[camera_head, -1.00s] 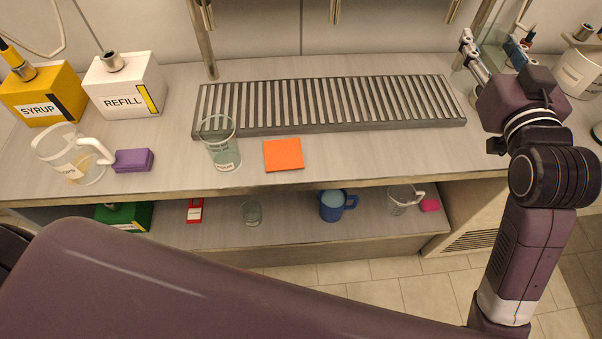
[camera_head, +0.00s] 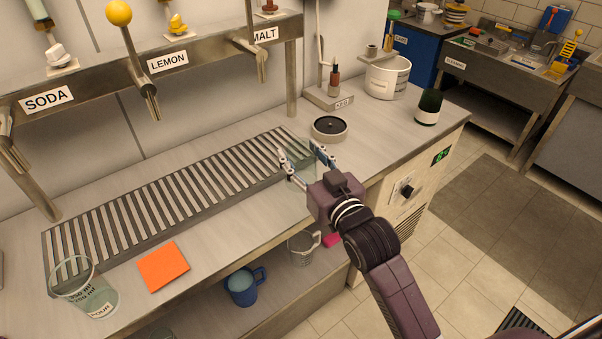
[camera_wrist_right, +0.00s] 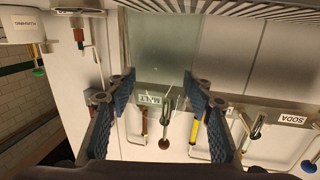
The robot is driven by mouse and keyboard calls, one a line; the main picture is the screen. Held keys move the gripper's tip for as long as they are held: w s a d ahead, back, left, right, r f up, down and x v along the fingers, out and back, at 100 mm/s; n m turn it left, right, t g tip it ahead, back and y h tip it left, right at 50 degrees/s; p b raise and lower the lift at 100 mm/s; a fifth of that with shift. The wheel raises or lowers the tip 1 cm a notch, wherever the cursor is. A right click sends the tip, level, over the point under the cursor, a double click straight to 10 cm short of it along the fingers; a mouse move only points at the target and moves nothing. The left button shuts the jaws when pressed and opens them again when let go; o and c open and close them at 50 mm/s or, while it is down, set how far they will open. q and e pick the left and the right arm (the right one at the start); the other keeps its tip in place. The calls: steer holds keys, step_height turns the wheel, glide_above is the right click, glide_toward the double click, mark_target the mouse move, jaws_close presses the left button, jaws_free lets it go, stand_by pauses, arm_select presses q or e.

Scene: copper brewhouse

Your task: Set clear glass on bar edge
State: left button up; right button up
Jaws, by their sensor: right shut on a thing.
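My right gripper (camera_head: 304,160) is shut on a clear glass (camera_head: 297,152), at the right end of the drip grate. The glass is see-through and faint in the head view, so I cannot tell whether its base touches the counter. In the right wrist view the greenish glass (camera_wrist_right: 160,45) lies between the two blue-padded fingers (camera_wrist_right: 158,92). The bar counter (camera_head: 385,133) runs on to the right of the gripper, and its front edge passes beneath my right arm. My left gripper is out of view.
A round black-topped disc (camera_head: 329,127), a dark cup (camera_head: 429,107) and a white bucket (camera_head: 387,77) stand on the right counter. A labelled glass (camera_head: 88,291) and an orange pad (camera_head: 163,267) are at the left. A blue mug (camera_head: 241,290) and a clear mug (camera_head: 301,248) sit on the shelf below.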

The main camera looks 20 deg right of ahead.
mark_target(302, 171)
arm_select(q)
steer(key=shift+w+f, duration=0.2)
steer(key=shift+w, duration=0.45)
arm_select(e)
steer(key=shift+f, duration=2.35)
arm_select(q)
steer(key=shift+b, duration=0.3)
arm_select(e)
steer(key=shift+f, duration=0.1)
steer(key=o, duration=1.4)
steer(key=shift+f, duration=0.1)
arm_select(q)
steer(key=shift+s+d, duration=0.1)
arm_select(e)
steer(key=shift+o, duration=0.2)
steer(key=shift+s+r, duration=0.1)
steer(key=shift+r, duration=0.15)
arm_select(q)
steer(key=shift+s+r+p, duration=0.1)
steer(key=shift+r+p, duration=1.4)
steer(key=shift+p, duration=0.1)
arm_select(e)
steer(key=s+d, duration=0.1)
steer(key=s, duration=1)
steer(key=shift+s+d+r, duration=0.25)
steer(key=shift+s+d, duration=0.05)
steer(key=shift+s, duration=0.05)
